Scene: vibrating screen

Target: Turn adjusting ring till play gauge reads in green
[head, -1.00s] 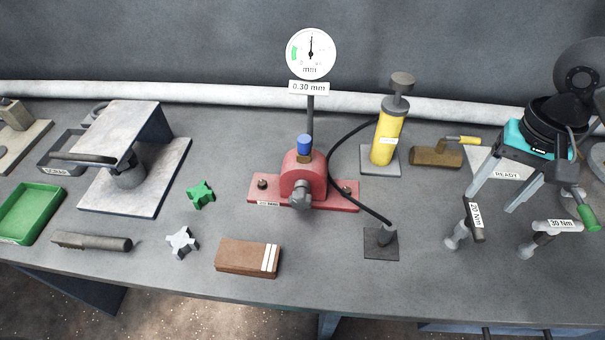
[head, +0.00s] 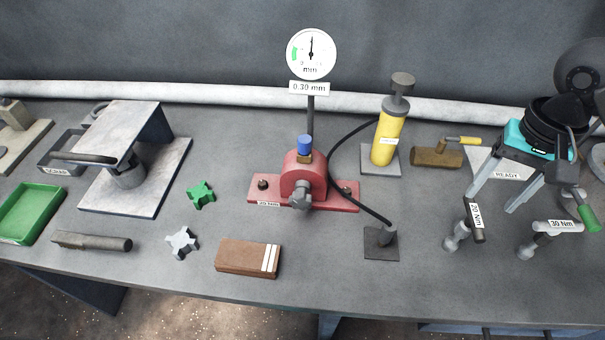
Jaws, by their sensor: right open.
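The play gauge (head: 311,54) is a white round dial on a post behind a red bearing block (head: 303,172). Its needle points nearly straight up, outside the green sector at the dial's left. A plate below it reads 0.30 mm. A grey lobed knob-like part (head: 301,196) sits at the front of the red block; I cannot tell whether this is the adjusting ring. My left gripper is not in view.
Two torque tools (head: 476,219) (head: 545,236) lie near my right gripper. A brown block (head: 247,258), star knobs (head: 201,194) and a green tray (head: 30,212) are to the left.

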